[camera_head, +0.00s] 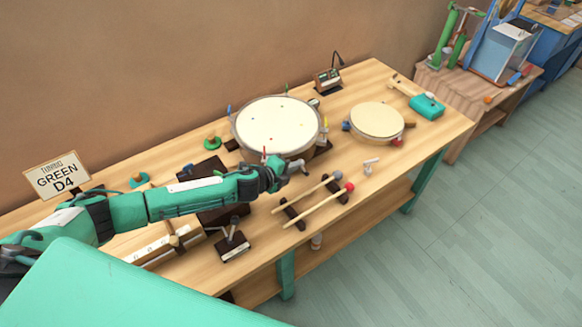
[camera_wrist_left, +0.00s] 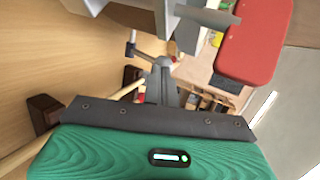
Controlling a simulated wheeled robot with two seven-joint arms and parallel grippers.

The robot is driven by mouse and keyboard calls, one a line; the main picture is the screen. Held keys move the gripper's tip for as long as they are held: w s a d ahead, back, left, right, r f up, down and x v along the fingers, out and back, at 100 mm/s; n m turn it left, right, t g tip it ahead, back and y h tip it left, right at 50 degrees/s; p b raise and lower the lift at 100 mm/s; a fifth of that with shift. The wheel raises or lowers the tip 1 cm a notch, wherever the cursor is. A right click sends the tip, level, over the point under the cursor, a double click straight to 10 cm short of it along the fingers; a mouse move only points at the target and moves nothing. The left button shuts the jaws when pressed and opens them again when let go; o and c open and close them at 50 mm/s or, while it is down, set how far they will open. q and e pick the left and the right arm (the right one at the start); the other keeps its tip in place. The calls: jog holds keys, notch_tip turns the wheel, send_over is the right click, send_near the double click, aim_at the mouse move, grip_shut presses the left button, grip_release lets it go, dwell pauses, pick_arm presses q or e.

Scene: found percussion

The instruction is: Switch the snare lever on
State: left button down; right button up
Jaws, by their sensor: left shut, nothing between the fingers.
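The large round drum (camera_head: 275,120) with a pale head stands on the wooden bench, with coloured pegs around its rim. My left gripper (camera_head: 304,168) is shut and empty, close to the drum's front side. A red block (camera_wrist_left: 258,40) shows large at the upper right of the left wrist view, with a grey bar crossing its left part. It may be the snare lever's handle, but I cannot be sure. In the head view the lever is not clear, and my gripper covers part of that area. I cannot tell whether the gripper touches it. My right gripper is not in view.
Two mallets (camera_head: 318,205) lie on dark rests in front of the drum. A small grey T-shaped piece (camera_head: 371,164) stands to their right. A smaller drum (camera_head: 376,121) stands farther right, near a teal block (camera_head: 427,106). A sign (camera_head: 57,176) stands at the left.

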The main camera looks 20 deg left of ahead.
aim_at(302, 163)
pick_arm(q)
jog(key=shift+r, duration=0.15)
jog(key=w+d+r+p, duration=0.1)
jog(key=w+d+p, duration=0.1)
jog(key=w+p, duration=0.1)
jog(key=shift+d+r, duration=0.1)
jog(key=shift+r, duration=0.25)
jog(key=shift+w+d, duration=0.4)
jog(key=shift+w, duration=0.05)
jog(key=shift+r+p, duration=0.1)
jog(key=shift+p, duration=0.2)
